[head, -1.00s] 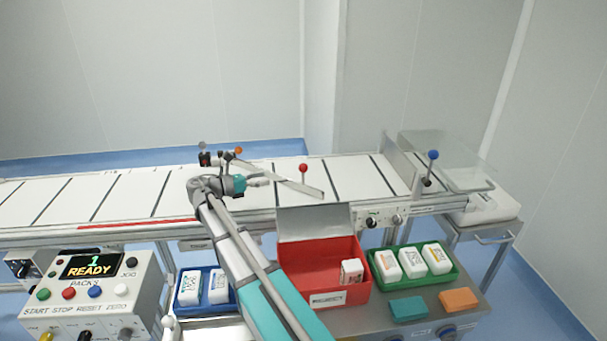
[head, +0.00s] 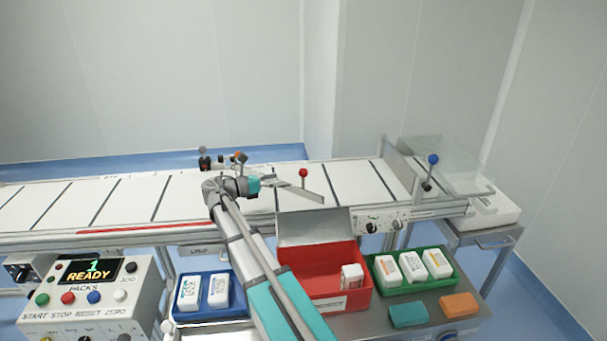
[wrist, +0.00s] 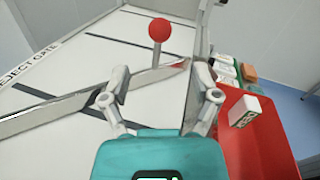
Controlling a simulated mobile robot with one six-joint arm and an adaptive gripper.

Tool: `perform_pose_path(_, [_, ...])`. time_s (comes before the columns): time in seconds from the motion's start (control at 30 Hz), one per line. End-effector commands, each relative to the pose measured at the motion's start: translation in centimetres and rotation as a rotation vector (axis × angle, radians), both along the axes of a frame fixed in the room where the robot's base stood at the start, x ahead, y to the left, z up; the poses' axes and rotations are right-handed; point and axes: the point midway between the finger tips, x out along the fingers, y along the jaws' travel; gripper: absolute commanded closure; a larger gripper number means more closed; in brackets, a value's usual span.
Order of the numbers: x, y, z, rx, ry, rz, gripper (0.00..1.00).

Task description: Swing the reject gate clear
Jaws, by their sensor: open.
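The reject gate (head: 308,192) is a flat metal bar lying diagonally across the white belt, with a red ball knob (head: 303,173) on a short post near its free end. In the wrist view the gate (wrist: 60,108) runs from the left edge up to the right, and the knob (wrist: 159,30) stands just ahead. My gripper (head: 270,180) is over the belt, just left of the knob. In the wrist view my open gripper (wrist: 160,76) has one finger on each side of the knob's post; the knob is beyond the fingertips. Whether a finger touches the bar is unclear.
A red bin (head: 325,292) with a white pack stands in front of the belt. A green tray (head: 452,279) and a blue tray (head: 212,316) hold packs. The control box (head: 90,318) reads READY. A blue-knobbed lever (head: 433,160) stands at the right by a clear cover.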

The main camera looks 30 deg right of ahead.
Motion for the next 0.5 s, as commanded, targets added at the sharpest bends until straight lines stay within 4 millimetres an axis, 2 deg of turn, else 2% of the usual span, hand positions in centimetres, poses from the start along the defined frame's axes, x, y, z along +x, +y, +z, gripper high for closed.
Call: perform_pose_path(0.5, [-1.0, -7.3, 0.0, 0.000, -0.001, 0.000, 0.22])
